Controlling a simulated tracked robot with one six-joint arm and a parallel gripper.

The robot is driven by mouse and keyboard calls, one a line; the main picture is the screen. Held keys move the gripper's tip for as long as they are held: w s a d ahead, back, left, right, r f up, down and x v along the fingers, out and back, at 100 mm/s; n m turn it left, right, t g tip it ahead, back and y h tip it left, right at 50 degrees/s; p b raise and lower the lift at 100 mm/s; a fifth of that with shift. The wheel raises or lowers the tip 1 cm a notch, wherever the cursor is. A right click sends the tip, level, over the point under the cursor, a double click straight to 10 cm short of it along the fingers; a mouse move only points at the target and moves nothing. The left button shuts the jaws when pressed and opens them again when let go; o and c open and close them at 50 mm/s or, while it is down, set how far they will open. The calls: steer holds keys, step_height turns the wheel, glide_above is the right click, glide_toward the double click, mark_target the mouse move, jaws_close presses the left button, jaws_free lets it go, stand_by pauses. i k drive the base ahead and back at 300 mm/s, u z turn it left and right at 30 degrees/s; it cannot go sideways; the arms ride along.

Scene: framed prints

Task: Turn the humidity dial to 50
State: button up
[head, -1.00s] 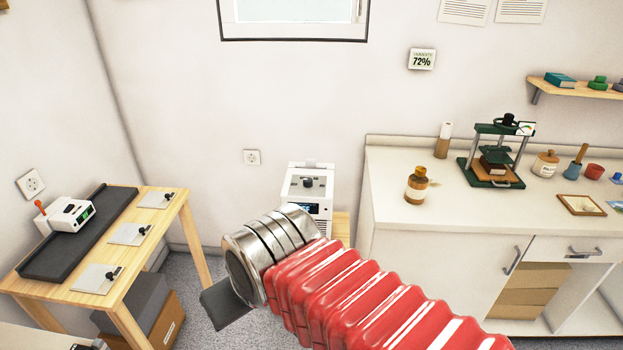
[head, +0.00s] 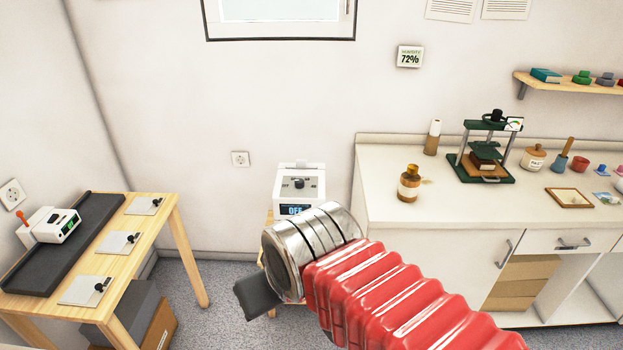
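A white box-shaped device (head: 313,184) stands against the back wall on a small wooden stand. A dark dial (head: 299,184) sits on its sloped top face, and a small display (head: 294,210) below it reads OFF. A wall meter (head: 410,57) reads 72%. My red ribbed arm with its metal cuff comes in from the lower right and covers the lower right of the device. My gripper (head: 258,297) shows as a dark grey piece left of the cuff, in front of and below the device, apart from the dial. Its fingers cannot be made out.
A wooden table (head: 170,212) at left holds a black mat, a white device (head: 50,225) and several plates with clips. A white counter (head: 390,215) at right holds a brown bottle (head: 409,184) and a green press (head: 483,150). Grey floor shows between them.

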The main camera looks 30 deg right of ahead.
mark_target(299, 183)
steer(key=u, duration=0.05)
steer(key=i, duration=1)
steer(key=z, duration=0.05)
